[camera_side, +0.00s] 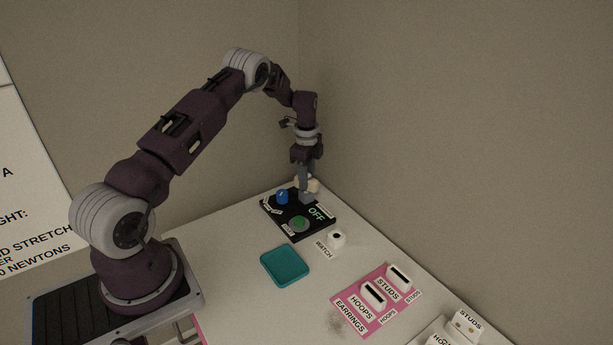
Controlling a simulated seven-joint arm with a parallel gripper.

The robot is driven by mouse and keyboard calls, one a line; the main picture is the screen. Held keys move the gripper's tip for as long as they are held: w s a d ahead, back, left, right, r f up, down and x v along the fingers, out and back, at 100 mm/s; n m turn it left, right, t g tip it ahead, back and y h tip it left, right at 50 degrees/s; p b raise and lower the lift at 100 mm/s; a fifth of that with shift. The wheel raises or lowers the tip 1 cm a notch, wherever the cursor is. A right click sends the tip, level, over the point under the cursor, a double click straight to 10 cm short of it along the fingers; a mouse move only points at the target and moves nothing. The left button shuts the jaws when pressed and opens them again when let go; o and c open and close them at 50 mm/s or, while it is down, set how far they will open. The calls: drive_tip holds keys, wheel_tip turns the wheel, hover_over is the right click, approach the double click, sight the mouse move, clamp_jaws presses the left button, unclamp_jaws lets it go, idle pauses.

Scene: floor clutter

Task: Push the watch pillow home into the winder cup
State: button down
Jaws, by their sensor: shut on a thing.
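My gripper (307,188) points down over the far right part of a black panel (272,211). It is shut on a small cream thing (315,184), which appears to be the watch pillow; the fingers hide part of it. A small grey piece (306,198) is right below the fingertips on the panel and may be the winder cup. At this size I cannot tell how deep the pillow sits or whether it touches the cup.
The panel also carries a blue knob (282,197), a green button (299,223) and an "OFF" display (316,214). Nearby are a white stand (336,239) by a "WATCH" label, a teal tray (285,266) and a pink earring mat (352,318). Walls stand close behind.

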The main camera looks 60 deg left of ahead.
drive_tip(key=shift+f, duration=0.35)
drive_tip(key=c, duration=1)
unclamp_jaws()
wheel_tip(320, 180, up, 7)
drive_tip(key=shift+f, duration=0.15)
drive_tip(key=shift+r, duration=0.2)
